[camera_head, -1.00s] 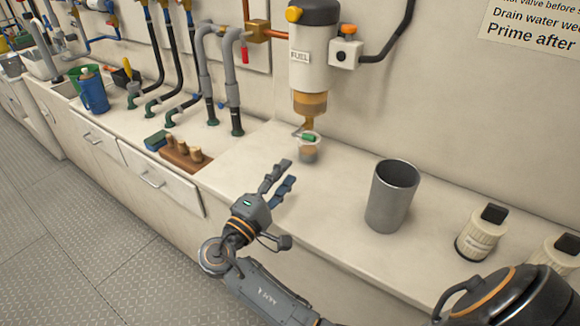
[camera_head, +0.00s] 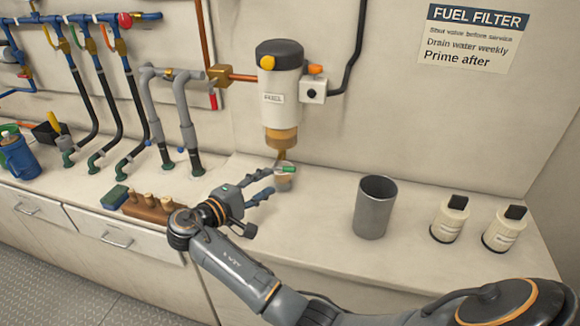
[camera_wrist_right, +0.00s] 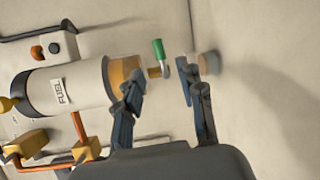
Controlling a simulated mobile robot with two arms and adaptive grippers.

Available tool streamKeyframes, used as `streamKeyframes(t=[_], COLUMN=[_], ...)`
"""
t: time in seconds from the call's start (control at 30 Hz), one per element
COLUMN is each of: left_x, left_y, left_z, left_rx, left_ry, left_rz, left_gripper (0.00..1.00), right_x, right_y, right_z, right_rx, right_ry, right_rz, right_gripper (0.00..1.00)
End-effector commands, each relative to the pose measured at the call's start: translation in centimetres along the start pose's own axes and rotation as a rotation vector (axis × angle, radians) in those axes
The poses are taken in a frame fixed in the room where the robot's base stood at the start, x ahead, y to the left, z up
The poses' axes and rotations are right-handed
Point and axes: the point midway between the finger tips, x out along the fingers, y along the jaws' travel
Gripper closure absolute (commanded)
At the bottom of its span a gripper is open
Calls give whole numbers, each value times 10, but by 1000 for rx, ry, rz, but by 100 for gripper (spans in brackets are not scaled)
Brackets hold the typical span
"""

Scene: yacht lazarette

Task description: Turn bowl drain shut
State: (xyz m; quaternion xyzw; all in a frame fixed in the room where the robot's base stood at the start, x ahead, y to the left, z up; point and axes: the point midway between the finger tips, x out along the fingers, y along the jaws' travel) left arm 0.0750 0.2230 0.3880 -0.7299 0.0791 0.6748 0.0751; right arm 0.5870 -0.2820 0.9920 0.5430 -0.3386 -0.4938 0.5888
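The fuel filter (camera_head: 280,98) hangs on the wall with an amber bowl (camera_head: 281,138) at its lower end. The bowl drain is a small brass fitting with a green handle (camera_head: 288,168); the handle also shows in the right wrist view (camera_wrist_right: 158,48), standing out crosswise to the filter's axis. A small cup (camera_head: 284,182) stands under the drain, partly hidden by my fingers. My right gripper (camera_head: 272,182) is open and close to the drain. In the right wrist view its spread fingers (camera_wrist_right: 158,75) lie on either side of the drain's line, with nothing clearly between them touching. My left gripper is out of view.
A grey metal tumbler (camera_head: 375,207) and two white bottles (camera_head: 449,218) (camera_head: 503,228) stand right on the counter. A wooden block with pegs (camera_head: 150,207) is left of my arm. Grey hoses (camera_head: 186,115) rise behind it. Counter between cup and tumbler is clear.

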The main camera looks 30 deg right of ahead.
Motion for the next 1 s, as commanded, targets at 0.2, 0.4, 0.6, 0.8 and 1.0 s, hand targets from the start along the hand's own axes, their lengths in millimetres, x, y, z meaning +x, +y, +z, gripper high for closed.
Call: streamKeyframes(t=[0.2,0.4,0.6,0.8,1.0], left_x=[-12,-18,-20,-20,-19], left_y=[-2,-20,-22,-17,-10], left_z=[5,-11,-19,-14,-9], left_rx=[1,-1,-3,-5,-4], left_ry=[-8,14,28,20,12], left_rz=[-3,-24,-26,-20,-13], left_gripper=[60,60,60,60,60], right_x=[49,82,97,99,98], right_y=[3,2,1,0,0], right_z=[2,1,0,0,0], right_rx=[-2,-1,0,1,1], right_ry=[-3,-1,1,1,1], right_rz=[2,3,1,1,1], right_gripper=[62,62,62,62,82])
